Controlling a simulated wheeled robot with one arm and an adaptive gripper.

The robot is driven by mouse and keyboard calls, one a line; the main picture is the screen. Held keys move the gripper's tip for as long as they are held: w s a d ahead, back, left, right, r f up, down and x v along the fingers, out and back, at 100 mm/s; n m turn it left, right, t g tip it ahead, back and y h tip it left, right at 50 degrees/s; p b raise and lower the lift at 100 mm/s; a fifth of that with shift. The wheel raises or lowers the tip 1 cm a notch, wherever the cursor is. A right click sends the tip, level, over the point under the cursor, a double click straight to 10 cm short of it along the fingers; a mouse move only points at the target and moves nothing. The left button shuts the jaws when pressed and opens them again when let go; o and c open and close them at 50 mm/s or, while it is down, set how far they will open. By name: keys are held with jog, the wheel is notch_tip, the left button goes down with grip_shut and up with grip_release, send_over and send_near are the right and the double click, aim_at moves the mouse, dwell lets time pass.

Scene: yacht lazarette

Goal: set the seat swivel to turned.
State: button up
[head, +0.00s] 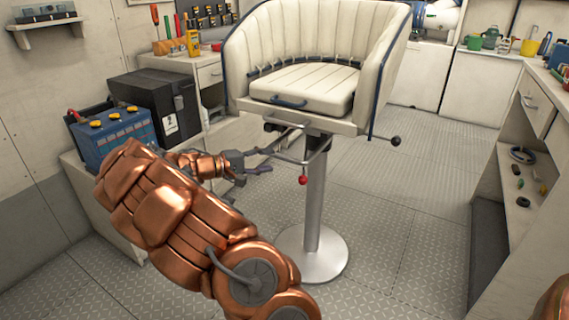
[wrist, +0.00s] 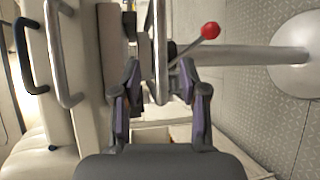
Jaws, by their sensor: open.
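The seat (head: 305,85) is a cream padded bucket chair with blue piping on a metal pedestal (head: 313,200). Its open front faces towards me, slightly left. A bent metal bar (head: 293,158) hangs under its front edge and also shows in the wrist view (wrist: 160,50). A red-knobbed lever (head: 303,180) points down beneath the seat; its red ball shows in the wrist view (wrist: 210,30). A black-knobbed lever (head: 395,141) sticks out at right. My gripper (head: 262,160) is open at the bar; in the wrist view the bar's end lies between the fingertips (wrist: 161,84), contact unclear.
A blue battery (head: 115,138) and a black case (head: 160,105) stand on a low ledge at left. A workbench with tools is behind them. A drawer cabinet (head: 540,110) stands at right. The metal floor (head: 400,220) right of the pedestal is clear.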

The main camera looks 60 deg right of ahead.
aim_at(282, 158)
jog(key=b+x, duration=0.1)
jog(key=x, duration=0.5)
jog(key=shift+s+d, duration=0.15)
jog(key=shift+d, duration=0.1)
grip_shut()
dwell(0.5)
